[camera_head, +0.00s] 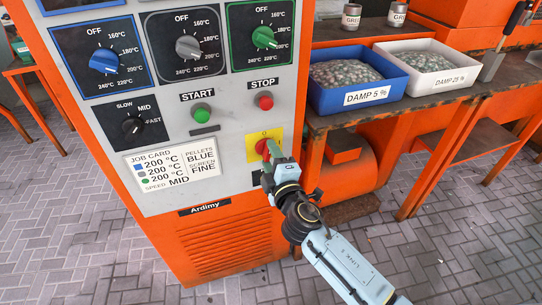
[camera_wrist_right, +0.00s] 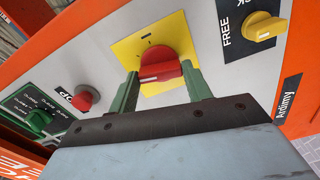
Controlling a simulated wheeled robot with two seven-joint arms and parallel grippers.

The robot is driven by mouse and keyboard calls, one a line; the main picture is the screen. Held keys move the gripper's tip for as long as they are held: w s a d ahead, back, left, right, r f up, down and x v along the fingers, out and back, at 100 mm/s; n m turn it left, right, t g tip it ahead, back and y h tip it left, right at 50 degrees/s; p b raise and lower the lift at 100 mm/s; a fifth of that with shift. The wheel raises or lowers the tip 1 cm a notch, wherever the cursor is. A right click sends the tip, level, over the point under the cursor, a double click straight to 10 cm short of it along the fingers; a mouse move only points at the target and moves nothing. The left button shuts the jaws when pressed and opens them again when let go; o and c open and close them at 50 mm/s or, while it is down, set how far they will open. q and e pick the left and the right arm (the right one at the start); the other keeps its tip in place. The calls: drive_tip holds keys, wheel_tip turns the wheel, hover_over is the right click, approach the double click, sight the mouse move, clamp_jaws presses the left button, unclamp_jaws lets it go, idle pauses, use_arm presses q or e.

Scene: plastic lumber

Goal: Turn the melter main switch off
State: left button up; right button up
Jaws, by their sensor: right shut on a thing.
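The melter main switch is a red knob (camera_wrist_right: 158,60) on a yellow square plate (camera_wrist_right: 125,48), low on the front panel of the orange machine. The plate also shows in the head view (camera_head: 276,134), where the gripper partly covers the red knob (camera_head: 262,147). My right gripper (camera_head: 268,156) reaches it from below right. Its green fingers (camera_wrist_right: 161,76) are shut on the knob, one on each side. The knob has a white mark on its near edge. I cannot read its on or off position for certain. My left gripper is not in view.
Above the switch are a green START button (camera_head: 201,112) and a red STOP button (camera_head: 265,102). A yellow knob (camera_wrist_right: 262,28) labelled FREE is close by in the wrist view. A bench with a blue bin (camera_head: 345,99) and a white bin (camera_head: 465,77) stands to the right.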

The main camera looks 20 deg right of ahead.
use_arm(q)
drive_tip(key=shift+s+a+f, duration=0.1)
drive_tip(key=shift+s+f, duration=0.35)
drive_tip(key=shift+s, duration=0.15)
use_arm(e)
drive_tip(key=shift+n, duration=1.1)
drive_tip(key=o, duration=1)
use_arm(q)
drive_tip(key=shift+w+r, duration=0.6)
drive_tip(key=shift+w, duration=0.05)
use_arm(e)
drive_tip(key=s, duration=1.3)
drive_tip(key=shift+s+d, duration=0.2)
drive_tip(key=shift+d, duration=0.05)
